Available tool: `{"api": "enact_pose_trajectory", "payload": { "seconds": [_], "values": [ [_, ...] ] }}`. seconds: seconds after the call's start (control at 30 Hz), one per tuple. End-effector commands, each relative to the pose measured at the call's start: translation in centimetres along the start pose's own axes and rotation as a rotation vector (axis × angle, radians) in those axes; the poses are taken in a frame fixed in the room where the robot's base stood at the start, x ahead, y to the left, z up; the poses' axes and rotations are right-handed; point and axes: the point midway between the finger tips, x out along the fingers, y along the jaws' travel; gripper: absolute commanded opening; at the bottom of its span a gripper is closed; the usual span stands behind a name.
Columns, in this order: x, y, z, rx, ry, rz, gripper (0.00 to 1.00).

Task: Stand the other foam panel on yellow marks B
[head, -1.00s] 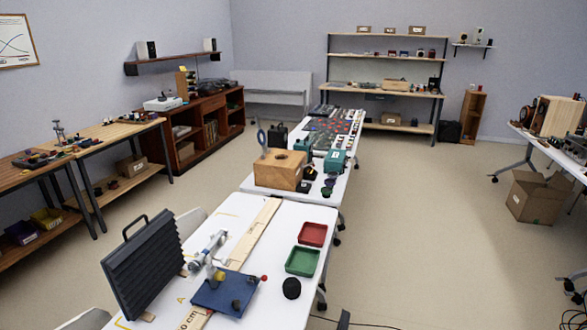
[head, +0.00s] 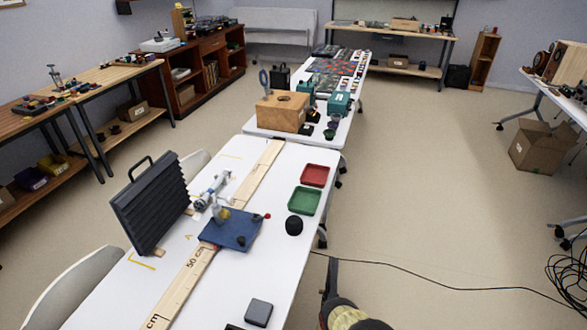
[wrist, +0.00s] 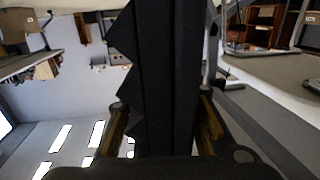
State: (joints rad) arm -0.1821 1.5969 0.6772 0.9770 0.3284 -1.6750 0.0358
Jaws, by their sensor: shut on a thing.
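In the wrist view my gripper (wrist: 163,125) is shut on a dark foam panel (wrist: 165,75) with a serrated edge. The panel stands between the two fingers and hides much of the view. In the head view, part of my arm shows at the bottom edge; my fingertips are not clear there. Another dark ribbed foam panel (head: 152,205), with a handle on top, stands upright on the left of the white table (head: 232,290). A yellow corner mark (head: 142,263) and a yellow letter A lie near its base. A faint yellow mark (head: 231,156) lies at the table's far end; no B is readable.
A wooden ruler board (head: 195,270) runs along the table, with a blue plate (head: 232,229) across it. Red (head: 315,175) and green (head: 304,201) trays and a black round thing (head: 294,226) stand at the right edge. A grey block (head: 259,312) is nearer. A cable crosses the floor.

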Motion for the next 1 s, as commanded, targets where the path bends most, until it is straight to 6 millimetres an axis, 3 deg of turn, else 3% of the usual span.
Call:
{"api": "enact_pose_trajectory", "payload": {
  "seconds": [0.47,1.0],
  "values": [
    [-1.8,-0.8,-12.2,0.001,0.003,-0.105,0.00],
    [-4.8,-0.2,-26.4,0.000,0.005,-0.174,0.00]
  ]
}}
